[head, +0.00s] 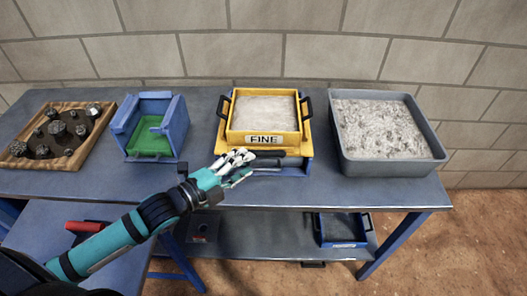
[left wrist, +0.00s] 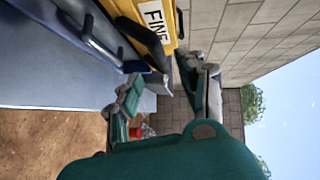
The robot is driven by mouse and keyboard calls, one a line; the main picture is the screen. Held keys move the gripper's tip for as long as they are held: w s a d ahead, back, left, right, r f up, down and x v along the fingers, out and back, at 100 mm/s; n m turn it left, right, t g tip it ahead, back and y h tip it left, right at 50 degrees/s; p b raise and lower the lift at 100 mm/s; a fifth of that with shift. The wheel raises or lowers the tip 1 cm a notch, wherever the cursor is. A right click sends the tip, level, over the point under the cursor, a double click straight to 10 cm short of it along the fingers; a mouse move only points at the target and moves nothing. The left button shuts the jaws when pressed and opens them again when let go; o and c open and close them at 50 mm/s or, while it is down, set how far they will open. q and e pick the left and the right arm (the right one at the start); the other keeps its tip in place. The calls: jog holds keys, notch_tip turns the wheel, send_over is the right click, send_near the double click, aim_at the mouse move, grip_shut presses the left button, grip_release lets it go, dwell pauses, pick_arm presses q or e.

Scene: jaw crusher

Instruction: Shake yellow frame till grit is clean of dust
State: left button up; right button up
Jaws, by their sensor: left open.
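The yellow frame (head: 294,137), labelled FINE, sits on the bench in a blue base and holds pale grey, powdery material. It has black side handles, and a dark bar (head: 268,154) runs along its front. My left gripper (head: 238,163) is open and empty-looking at the frame's front left, close to that bar. Whether it touches cannot be told. In the left wrist view the yellow frame (left wrist: 181,33) is at the top, with a black handle beyond my open fingers (left wrist: 164,88). My right gripper is not in view.
A grey tray (head: 392,168) of pale grit stands at right. A blue box (head: 171,133) with a green floor and a wooden tray (head: 52,163) of dark rocks stand at left. A blue bin (head: 342,231) sits on the lower shelf. A brick wall closes the back.

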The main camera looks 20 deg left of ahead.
aim_at(264, 156)
pick_arm(q)
jog(key=x, duration=0.7)
jog(key=shift+d+p, duration=0.1)
jog(key=shift+p, duration=0.25)
jog(key=shift+c, duration=0.5)
grip_shut()
jog(key=shift+f, duration=0.1)
